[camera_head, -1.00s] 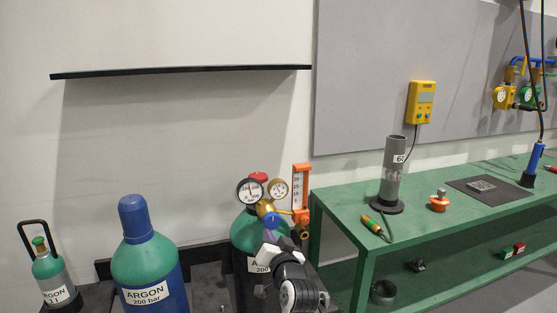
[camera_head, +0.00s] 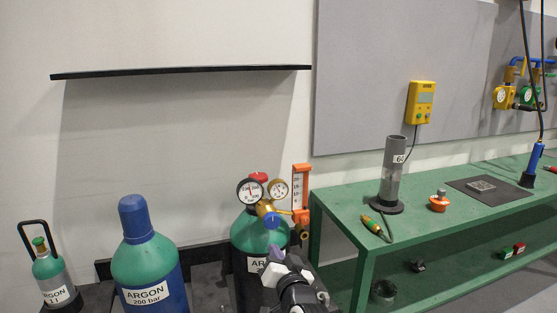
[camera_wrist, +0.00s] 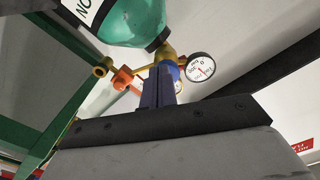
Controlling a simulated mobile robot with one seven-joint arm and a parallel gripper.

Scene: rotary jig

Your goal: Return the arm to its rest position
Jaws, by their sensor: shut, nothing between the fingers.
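My arm shows at the bottom centre of the head view, with my gripper (camera_head: 275,257) at its upper end. It is just in front of a green-shouldered argon cylinder (camera_head: 245,232) and below the blue knob (camera_head: 271,221) of its regulator. In the wrist view my gripper (camera_wrist: 160,80) has its two dark fingers together with nothing held. The fingers point towards the regulator. The wrist view does not show clearly how large the gap to the regulator is.
The regulator carries two gauges (camera_head: 250,191) and an orange flowmeter (camera_head: 300,191). A blue argon cylinder (camera_head: 146,257) and a small green cylinder (camera_head: 52,275) stand to the left. A green bench (camera_head: 335,208) with a grey tube (camera_head: 392,168) stands to the right.

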